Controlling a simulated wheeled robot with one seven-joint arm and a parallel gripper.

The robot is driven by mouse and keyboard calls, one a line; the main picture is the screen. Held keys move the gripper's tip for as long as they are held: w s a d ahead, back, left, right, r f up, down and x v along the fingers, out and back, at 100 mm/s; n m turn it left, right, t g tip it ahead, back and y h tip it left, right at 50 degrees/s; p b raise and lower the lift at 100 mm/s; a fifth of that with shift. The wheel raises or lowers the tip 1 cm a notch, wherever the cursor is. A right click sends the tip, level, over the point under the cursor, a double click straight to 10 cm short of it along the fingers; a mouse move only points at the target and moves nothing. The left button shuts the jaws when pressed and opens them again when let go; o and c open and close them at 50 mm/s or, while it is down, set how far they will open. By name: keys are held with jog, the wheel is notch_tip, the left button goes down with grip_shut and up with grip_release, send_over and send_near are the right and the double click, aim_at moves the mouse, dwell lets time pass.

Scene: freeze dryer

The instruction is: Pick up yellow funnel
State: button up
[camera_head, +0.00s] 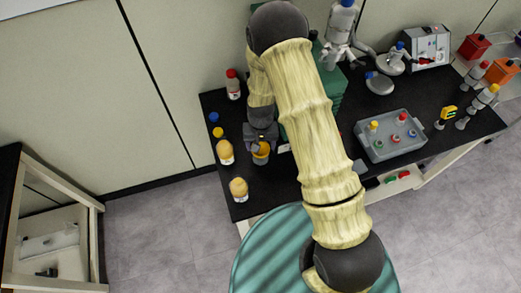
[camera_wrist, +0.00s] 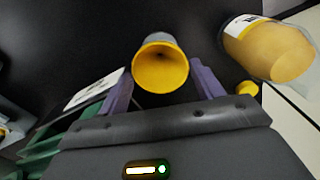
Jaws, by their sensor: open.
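The yellow funnel (camera_wrist: 160,66) shows in the wrist view with its round mouth facing the camera. It lies between my gripper's two purple fingers, near their tips, with a dark gap on each side. A grey part shows behind its rim; I cannot tell whether that is a separate holder. In the head view the yellow funnel (camera_head: 261,149) is on the black bench, just below my gripper (camera_head: 262,138). My gripper is open in both views, and in the wrist view its fingers (camera_wrist: 163,82) hold nothing.
An orange-filled bottle (camera_head: 225,151) stands close left of the funnel, and another (camera_head: 239,189) nearer the front edge. A red-capped bottle (camera_head: 233,84) is at the back left. A green box stands behind my arm. A grey tray (camera_head: 365,146) with small coloured items is to the right.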

aim_at(260, 153)
jog(key=shift+w+f+p, duration=0.1)
jog(key=shift+f+p, duration=0.65)
jog(key=shift+f, duration=1.35)
jog(key=c, duration=0.6)
notch_tip(260, 153, up, 10)
jog(key=b, duration=0.2)
jog(key=shift+b, duration=0.35)
